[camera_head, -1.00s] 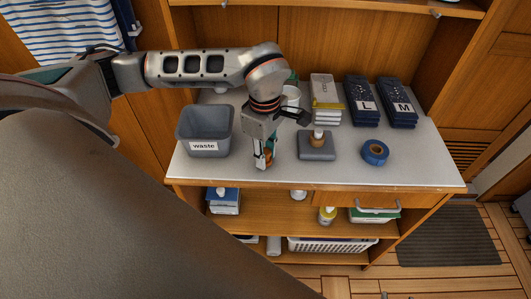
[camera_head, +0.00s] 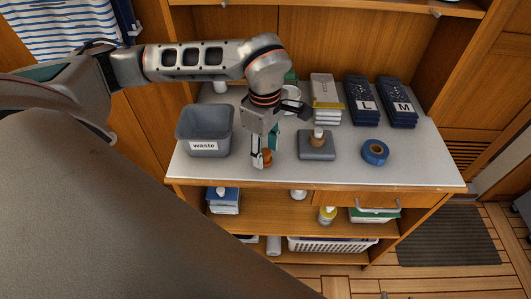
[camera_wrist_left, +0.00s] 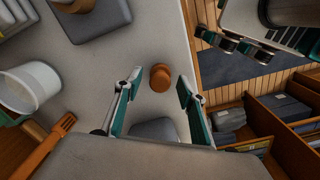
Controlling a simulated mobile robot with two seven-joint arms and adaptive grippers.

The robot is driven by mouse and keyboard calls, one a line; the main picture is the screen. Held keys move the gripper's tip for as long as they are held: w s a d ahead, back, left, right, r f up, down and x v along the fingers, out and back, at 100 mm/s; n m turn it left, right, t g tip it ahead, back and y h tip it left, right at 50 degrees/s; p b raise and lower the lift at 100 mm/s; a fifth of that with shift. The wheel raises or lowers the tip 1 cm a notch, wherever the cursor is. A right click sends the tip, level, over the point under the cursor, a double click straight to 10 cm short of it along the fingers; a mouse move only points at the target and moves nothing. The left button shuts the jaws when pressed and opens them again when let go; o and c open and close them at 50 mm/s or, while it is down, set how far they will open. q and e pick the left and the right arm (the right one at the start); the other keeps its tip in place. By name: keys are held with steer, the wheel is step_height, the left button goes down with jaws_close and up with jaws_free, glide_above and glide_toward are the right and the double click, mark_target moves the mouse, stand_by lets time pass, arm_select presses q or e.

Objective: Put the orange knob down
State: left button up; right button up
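The orange knob (camera_head: 266,160) stands on the grey-white counter (camera_head: 230,172) near its front edge, to the right of the waste bin. In the left wrist view the knob (camera_wrist_left: 160,77) sits between the fingers of my left gripper (camera_wrist_left: 157,92), with a gap on each side. My left gripper (camera_head: 265,150) is low over the counter, open around the knob and not gripping it. One finger shows in front of the knob's left side in the head view.
A grey waste bin (camera_head: 188,132) is close on the left. A grey block (camera_head: 316,153) with a wooden, white-topped piece and a blue tape roll (camera_head: 375,152) lie to the right. Dark packs (camera_head: 360,90) and a white cup (camera_head: 291,95) stand behind. The front right counter is clear.

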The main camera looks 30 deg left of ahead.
mark_target(265, 152)
arm_select(q)
step_height(265, 152, up, 11)
steer(key=shift+s+f, duration=0.15)
steer(key=shift+f, duration=0.05)
stand_by(0.6)
